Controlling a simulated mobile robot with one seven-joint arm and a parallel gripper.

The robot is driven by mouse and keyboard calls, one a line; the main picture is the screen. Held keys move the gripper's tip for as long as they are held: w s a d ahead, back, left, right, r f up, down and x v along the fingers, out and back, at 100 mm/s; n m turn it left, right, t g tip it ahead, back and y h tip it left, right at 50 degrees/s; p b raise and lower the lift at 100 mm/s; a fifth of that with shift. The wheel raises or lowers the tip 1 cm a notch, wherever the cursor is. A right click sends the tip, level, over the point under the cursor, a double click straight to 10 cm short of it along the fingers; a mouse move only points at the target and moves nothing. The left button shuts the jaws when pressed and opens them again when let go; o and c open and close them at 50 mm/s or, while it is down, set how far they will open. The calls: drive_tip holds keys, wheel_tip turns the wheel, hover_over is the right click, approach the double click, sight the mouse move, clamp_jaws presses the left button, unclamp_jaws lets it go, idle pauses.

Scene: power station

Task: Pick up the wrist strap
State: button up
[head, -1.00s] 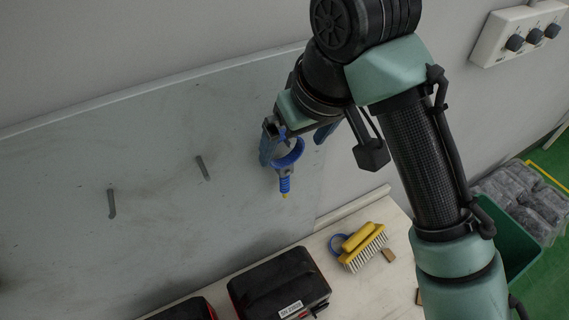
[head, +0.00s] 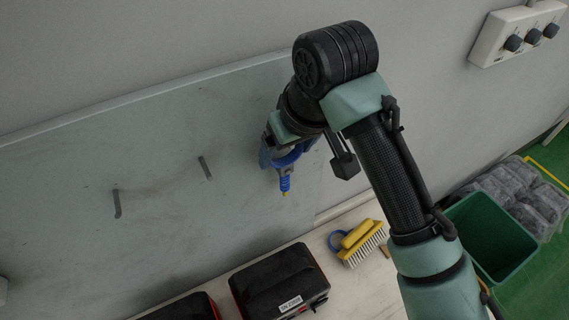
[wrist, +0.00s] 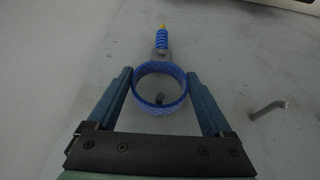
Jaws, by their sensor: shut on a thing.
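The wrist strap is a blue woven loop (wrist: 160,86) with a blue coiled cord (wrist: 162,40) and a yellow tip. In the head view the coil (head: 285,184) hangs below the loop, in front of the grey board. My gripper (wrist: 159,74) is shut on the loop, with one finger on each side of it. A dark peg end (wrist: 158,98) shows inside the loop, so the loop appears to be around a peg on the board. In the head view my gripper (head: 287,153) partly hides the loop.
The grey board (head: 80,160) carries two bare pegs, one left (head: 117,204) and one nearer (head: 205,168). Below on the bench are a black-and-red case (head: 280,280), a yellow brush (head: 362,240) and a blue ring (head: 337,242). A green bin (head: 490,235) stands at the right.

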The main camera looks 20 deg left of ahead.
drive_tip(key=c, duration=0.5)
drive_tip(key=shift+o, duration=0.2)
drive_tip(key=shift+r, duration=0.15)
